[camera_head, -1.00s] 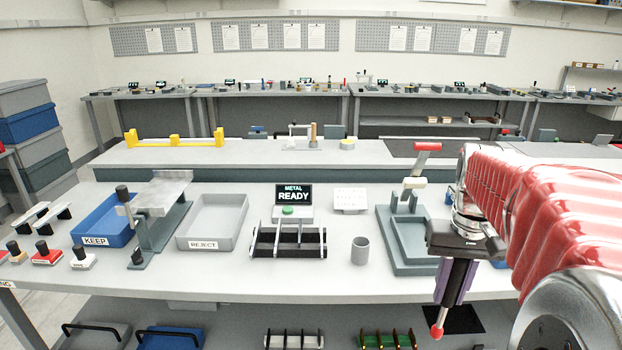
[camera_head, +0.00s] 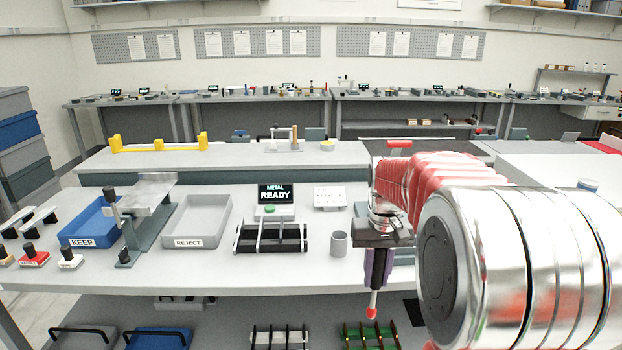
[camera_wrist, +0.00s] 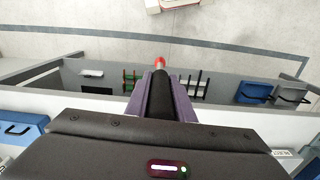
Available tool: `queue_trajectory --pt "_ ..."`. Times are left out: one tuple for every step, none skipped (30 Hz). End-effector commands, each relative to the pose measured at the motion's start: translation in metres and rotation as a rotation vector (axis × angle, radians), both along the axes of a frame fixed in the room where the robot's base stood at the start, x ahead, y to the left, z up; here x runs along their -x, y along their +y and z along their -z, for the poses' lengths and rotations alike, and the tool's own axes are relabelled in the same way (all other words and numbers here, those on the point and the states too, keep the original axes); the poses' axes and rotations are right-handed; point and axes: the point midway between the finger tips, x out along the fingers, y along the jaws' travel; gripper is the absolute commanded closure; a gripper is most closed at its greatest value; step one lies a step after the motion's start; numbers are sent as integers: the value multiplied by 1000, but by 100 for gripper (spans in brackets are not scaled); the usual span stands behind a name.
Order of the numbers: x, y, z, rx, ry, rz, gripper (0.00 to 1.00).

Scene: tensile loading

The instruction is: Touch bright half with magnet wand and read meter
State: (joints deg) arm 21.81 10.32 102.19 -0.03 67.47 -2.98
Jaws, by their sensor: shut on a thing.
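My gripper (camera_head: 378,270) is shut on the magnet wand, which hangs tip down at the front edge of the bench. The wand's red tip (camera_head: 371,313) points down, below the bench top level in the picture. In the wrist view the purple fingers of my gripper (camera_wrist: 160,92) close around the dark wand (camera_wrist: 159,64), and its red end shows beyond them. I cannot pick out a bright specimen half for certain. The wand tip touches nothing I can see.
A dark rack (camera_head: 272,246) with light bars stands before the meter, with a grey cup (camera_head: 339,243) to its right. A blue KEEP tray (camera_head: 82,241) and a grey REJECT tray (camera_head: 182,243) lie left, with a metal stand (camera_head: 143,232) between. Front bench space is clear.

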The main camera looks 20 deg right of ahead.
Motion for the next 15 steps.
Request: queue_trajectory --pt "-13 15 11 -2 6 -30 100" --pt "-21 22 17 -1 4 -45 100" --pt "-30 33 25 -2 5 -65 100" --pt "-37 42 31 -1 4 -81 100" --pt "-43 51 37 -1 4 -96 100" --pt "-50 63 46 -2 5 -117 100" --pt "-55 72 52 -1 4 -134 100" --pt "-60 82 58 -2 5 -151 100" --pt "-66 95 66 -1 4 -173 100" --pt "-69 105 72 -1 4 -191 100" --pt "-73 115 78 -2 5 -208 100" --pt "-77 128 86 -1 3 -230 100" --pt "-79 137 91 -1 4 -246 100" --pt "-81 146 96 -1 4 -261 100" --pt "-83 156 102 -1 3 -278 100"
